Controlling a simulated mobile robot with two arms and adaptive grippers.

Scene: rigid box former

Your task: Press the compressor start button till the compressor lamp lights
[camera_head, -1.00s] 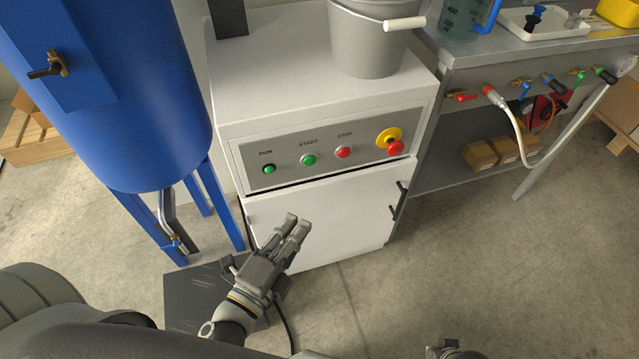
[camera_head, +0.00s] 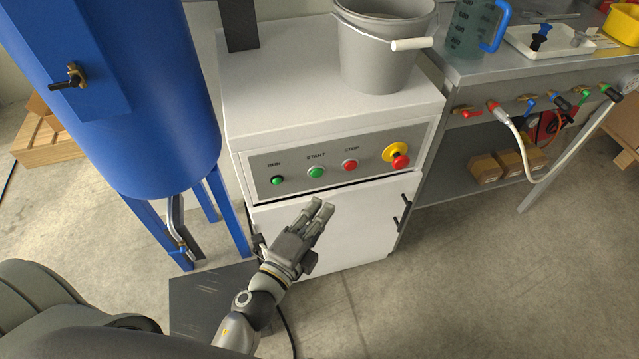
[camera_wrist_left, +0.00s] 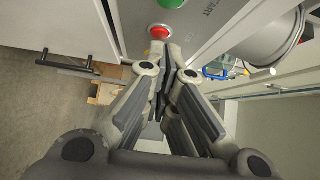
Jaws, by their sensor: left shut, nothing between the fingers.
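The white compressor cabinet (camera_head: 330,228) has a grey control panel (camera_head: 295,164). The green START button (camera_head: 316,172) sits between the green RUN lamp (camera_head: 278,180) and the red STOP button (camera_head: 351,165). I cannot tell whether the lamp is lit. My left gripper (camera_head: 322,205) is shut and empty, in front of the cabinet just below START, apart from the button in the picture. In the left wrist view the START button (camera_wrist_left: 172,3) is cut by the top edge, and the STOP button (camera_wrist_left: 160,32) shows beyond the fingertips. My right gripper is out of view.
A yellow-and-red emergency stop (camera_head: 398,158) is at the panel's right end. A grey bucket (camera_head: 385,50) stands on the cabinet. A blue tank (camera_head: 150,110) is at left, and a workbench (camera_head: 480,65) with valves and a hose is at right.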

